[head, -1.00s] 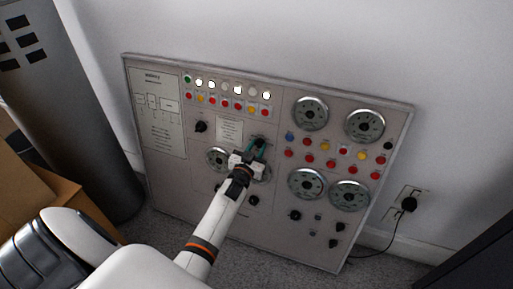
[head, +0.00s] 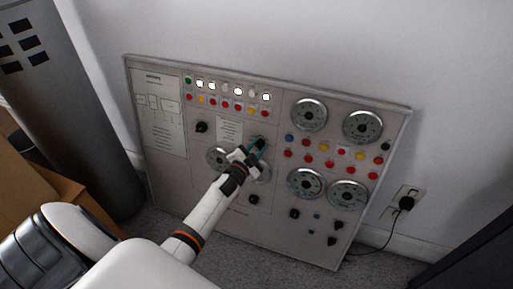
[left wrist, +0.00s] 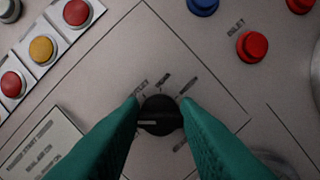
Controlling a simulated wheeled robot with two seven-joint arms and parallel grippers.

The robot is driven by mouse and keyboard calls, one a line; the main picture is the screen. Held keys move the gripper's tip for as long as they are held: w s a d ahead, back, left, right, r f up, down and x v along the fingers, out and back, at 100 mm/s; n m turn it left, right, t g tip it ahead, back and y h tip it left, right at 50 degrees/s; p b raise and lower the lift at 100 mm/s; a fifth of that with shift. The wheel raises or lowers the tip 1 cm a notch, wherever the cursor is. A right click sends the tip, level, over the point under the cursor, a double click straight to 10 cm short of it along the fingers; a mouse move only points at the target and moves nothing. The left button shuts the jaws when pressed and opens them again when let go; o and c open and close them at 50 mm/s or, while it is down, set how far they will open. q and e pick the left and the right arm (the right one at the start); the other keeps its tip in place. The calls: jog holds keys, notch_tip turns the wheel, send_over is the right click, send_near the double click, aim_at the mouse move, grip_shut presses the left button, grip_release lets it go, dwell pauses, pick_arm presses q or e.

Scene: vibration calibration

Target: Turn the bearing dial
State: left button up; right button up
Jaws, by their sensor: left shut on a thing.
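The control panel (head: 270,110) leans against the wall and fills the middle of the head view. My left gripper (head: 257,147) reaches to a black dial near the panel's middle, and its arm hides part of the panel below. In the left wrist view the black dial (left wrist: 160,115) sits between the two green fingertips of the left gripper (left wrist: 160,118), with printed labels around it. The fingers are shut on the dial's two sides. The dial's label is too blurred to read for certain. My right gripper is not in view.
Another black knob (head: 201,127) sits to the left on the panel, with rows of coloured buttons above. Large round gauges (head: 310,114) fill the right side. A grey cylinder (head: 75,110) and cardboard boxes (head: 40,195) stand at the left. A plug (head: 406,203) is at the right.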

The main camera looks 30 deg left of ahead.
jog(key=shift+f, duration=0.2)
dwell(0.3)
pick_arm(q)
jog(key=o, duration=1)
jog(key=shift+c, duration=0.2)
jog(key=shift+s, duration=0.1)
jog(key=shift+s, duration=0.3)
jog(key=s+d+p, duration=0.1)
jog(key=s+p, duration=0.1)
jog(key=s, duration=0.9)
jog(key=shift+r, duration=0.35)
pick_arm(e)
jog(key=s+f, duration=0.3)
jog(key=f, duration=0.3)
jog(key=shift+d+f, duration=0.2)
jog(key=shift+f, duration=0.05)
